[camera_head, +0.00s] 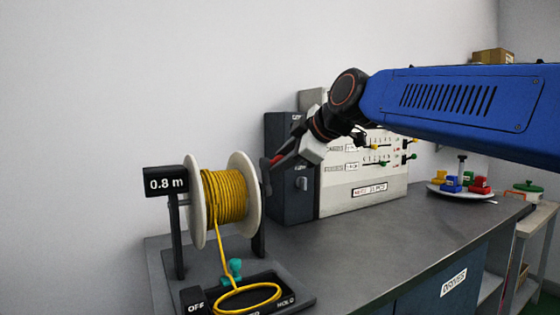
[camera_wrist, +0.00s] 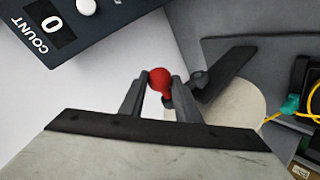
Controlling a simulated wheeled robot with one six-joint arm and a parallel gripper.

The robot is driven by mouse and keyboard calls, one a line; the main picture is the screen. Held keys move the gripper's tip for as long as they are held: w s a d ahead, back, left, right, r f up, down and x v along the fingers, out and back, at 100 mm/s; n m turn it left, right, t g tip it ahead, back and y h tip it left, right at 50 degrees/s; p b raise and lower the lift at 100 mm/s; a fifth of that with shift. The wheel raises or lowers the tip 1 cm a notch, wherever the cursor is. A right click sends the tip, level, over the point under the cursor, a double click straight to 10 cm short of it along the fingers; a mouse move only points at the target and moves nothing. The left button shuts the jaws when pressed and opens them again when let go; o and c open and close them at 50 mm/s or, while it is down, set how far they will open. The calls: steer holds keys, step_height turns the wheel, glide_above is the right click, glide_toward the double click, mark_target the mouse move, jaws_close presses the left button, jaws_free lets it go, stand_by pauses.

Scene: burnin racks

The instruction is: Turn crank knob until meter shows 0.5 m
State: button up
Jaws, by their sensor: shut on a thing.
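The cable reel (camera_head: 225,195) stands on the bench at the left, with white round flanges and yellow cable wound on it. The meter (camera_head: 166,184) beside it reads 0.8 m. The red crank knob (camera_wrist: 159,79) sits between the two fingers of my gripper (camera_wrist: 160,88) in the wrist view. My gripper is shut on it. The dark crank arm (camera_wrist: 225,74) runs from near the knob to the upper right, in front of the pale reel flange (camera_wrist: 236,106). In the head view my gripper (camera_head: 276,160) reaches the right side of the reel, and the knob is mostly hidden.
A switch base (camera_head: 290,300) marked OFF and HOLD, with a teal lever (camera_head: 234,268), lies before the reel; cable coils on it. A dark box (camera_head: 292,190) and a grey panel (camera_head: 365,178) stand close to my gripper. A plate (camera_head: 440,190) of colored pieces is right.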

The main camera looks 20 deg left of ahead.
steer(key=shift+s+d+f, duration=0.15)
steer(key=shift+s+d, duration=0.2)
steer(key=shift+d, duration=0.05)
steer(key=shift+s+d+f, duration=0.15)
steer(key=shift+s+d, duration=0.3)
steer(key=shift+d, duration=0.05)
steer(key=shift+s+d+f, duration=0.15)
steer(key=shift+s+d, duration=0.25)
steer(key=shift+d, duration=0.1)
steer(key=shift+s+d+f, duration=0.65)
steer(key=shift+d+f, duration=0.15)
